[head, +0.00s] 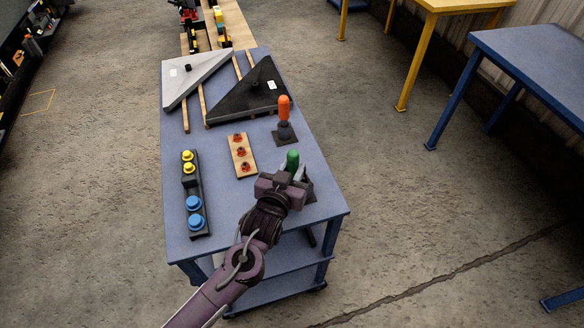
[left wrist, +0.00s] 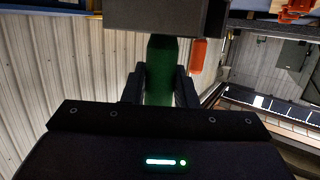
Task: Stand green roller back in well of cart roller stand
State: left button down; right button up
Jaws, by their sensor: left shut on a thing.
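The green roller (head: 292,160) shows its rounded top above my left gripper (head: 290,174), near the right front of the blue cart (head: 320,205). My left gripper is shut on it. In the left wrist view the green roller (left wrist: 160,72) sits between the two dark fingers of my left gripper (left wrist: 160,88). A dark stand part (head: 309,190) shows just right of the gripper. My gripper hides the roller's lower end, so I cannot tell whether it sits in a well. My right gripper is not in view.
An orange roller (head: 284,105) stands upright in a dark stand (head: 285,136) behind the green one. A wooden board with red parts (head: 240,160), a strip with yellow and blue knobs (head: 191,180), and grey (head: 190,80) and black (head: 245,95) triangular plates lie on the cart.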

pick_arm(q)
jog(key=c, duration=1.1)
grip_release()
jog(key=shift+b+v, duration=0.95)
jog(key=shift+v, duration=3)
